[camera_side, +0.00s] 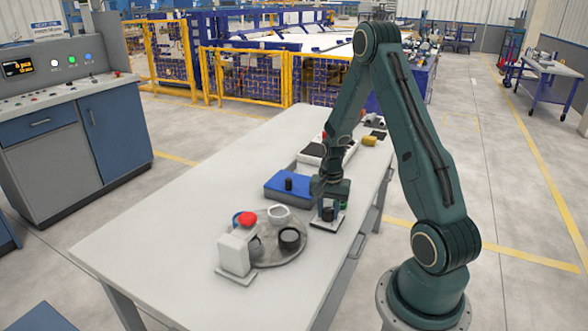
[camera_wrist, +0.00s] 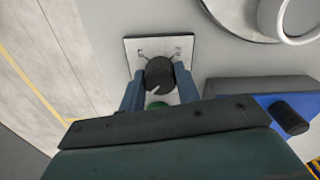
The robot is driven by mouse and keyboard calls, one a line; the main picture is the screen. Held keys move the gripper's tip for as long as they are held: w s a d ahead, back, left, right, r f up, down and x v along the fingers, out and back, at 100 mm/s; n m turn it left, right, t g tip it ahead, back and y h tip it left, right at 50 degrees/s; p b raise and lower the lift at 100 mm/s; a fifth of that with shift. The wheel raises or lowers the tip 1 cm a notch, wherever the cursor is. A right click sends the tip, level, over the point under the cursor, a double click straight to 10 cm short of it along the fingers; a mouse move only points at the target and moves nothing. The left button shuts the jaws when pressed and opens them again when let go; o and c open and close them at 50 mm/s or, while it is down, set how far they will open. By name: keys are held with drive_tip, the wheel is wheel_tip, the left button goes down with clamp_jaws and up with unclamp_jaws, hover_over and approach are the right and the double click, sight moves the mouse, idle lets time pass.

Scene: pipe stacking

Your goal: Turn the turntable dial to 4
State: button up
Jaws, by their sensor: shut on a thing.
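The turntable dial is a black round knob (camera_wrist: 159,75) on a pale square plate (camera_wrist: 135,48). My gripper (camera_wrist: 158,86) is shut on the knob, one blue-grey finger on each side. A white pointer line on the knob slants toward the lower left in the wrist view. The marks on the plate are too small to read. In the side view, my gripper (camera_side: 329,205) is low over the plate at the table's right edge. The grey turntable disc (camera_side: 285,258) lies to its left, carrying a black ring (camera_side: 290,239) and a white ring (camera_side: 278,214).
A white box (camera_side: 236,253) and a red button (camera_side: 247,218) stand at the turntable's left. A blue box (camera_side: 284,190) with a black knob sits behind. A green piece (camera_wrist: 157,105) shows near my fingers. The table's front left is clear.

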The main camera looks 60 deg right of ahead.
sight(328, 210)
drive_tip(key=o, duration=1)
drive_tip(key=shift+r, duration=0.1)
wheel_tip(328, 210, up, 14)
drive_tip(key=shift+f, duration=0.2)
idle(0.4)
